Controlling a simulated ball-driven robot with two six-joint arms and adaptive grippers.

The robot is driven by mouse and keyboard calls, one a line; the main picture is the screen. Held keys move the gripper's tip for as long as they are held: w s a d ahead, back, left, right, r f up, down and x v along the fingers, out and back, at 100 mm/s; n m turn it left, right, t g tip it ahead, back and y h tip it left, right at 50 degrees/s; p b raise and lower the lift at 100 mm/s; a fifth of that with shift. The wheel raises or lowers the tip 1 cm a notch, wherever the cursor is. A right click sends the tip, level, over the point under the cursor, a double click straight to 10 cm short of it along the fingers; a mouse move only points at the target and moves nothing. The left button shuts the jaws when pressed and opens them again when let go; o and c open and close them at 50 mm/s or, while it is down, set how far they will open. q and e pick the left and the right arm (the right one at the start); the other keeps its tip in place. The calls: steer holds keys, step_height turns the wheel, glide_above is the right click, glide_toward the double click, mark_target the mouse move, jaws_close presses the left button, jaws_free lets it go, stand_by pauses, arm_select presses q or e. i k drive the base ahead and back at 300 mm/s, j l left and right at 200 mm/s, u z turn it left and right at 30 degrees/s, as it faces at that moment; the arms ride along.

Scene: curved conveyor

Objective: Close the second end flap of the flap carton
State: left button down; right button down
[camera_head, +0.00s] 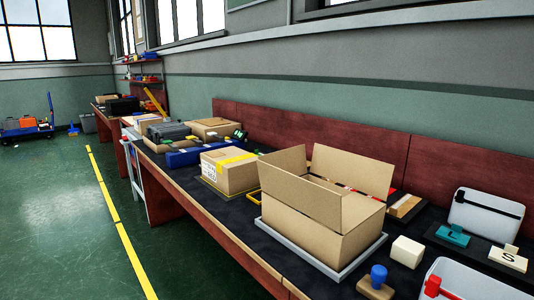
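The flap carton (330,231) is a plain brown cardboard box on the dark bench top, right of centre. It sits on a light grey tray (351,266). A tall flap (284,187) stands up on its left side, and another tall flap (352,172) stands up on its far right side. The carton's top is open between them. Most of the inside is hidden, so I cannot tell how the end flaps lie. Neither of my grippers shows in this view.
A taped carton (230,177) stands to the left along the bench. A white block (407,251), a blue-handled stamp (377,282) and a pale bin (480,284) with a red-handled tool lie close on the right. Green floor (70,225) is clear at left.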

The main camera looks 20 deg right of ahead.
mark_target(293, 160)
steer(key=i+j+z, duration=0.15)
steer(key=z, duration=0.2)
steer(key=i+j+z, duration=0.2)
steer(key=z, duration=0.15)
steer(key=i+j+z, duration=0.1)
steer(key=z, duration=0.25)
steer(key=j, duration=0.1)
